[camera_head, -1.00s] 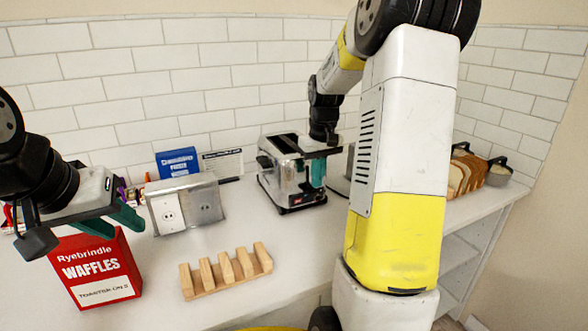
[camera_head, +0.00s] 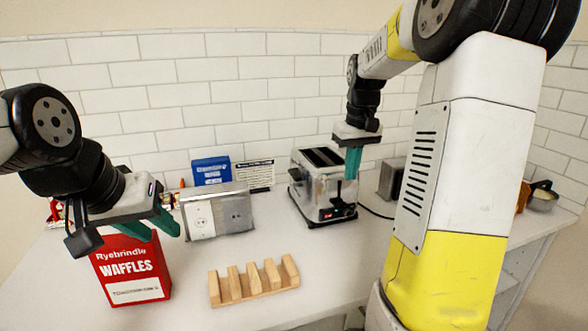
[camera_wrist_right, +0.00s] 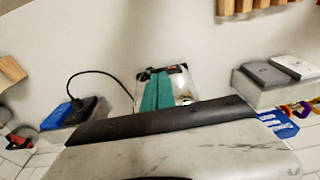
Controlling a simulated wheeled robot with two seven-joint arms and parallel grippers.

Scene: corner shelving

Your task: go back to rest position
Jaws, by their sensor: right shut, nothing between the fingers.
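My right gripper (camera_head: 352,176) hangs fingers-down at the right side of the chrome toaster (camera_head: 310,196), overlapping its right end in the head view. Its teal fingers are together and hold nothing. In the right wrist view the shut fingers (camera_wrist_right: 159,74) point toward the toaster (camera_wrist_right: 183,86). I cannot tell whether they touch it. My left gripper (camera_head: 153,232) is at the left, above and partly in front of the red waffle box (camera_head: 133,280).
A wooden slotted rack (camera_head: 255,294) lies at the front of the counter. A metal outlet box (camera_head: 200,220) and a blue box (camera_head: 211,171) stand left of the toaster. A grey box (camera_head: 391,180) stands right of it. A pan (camera_head: 543,199) is far right.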

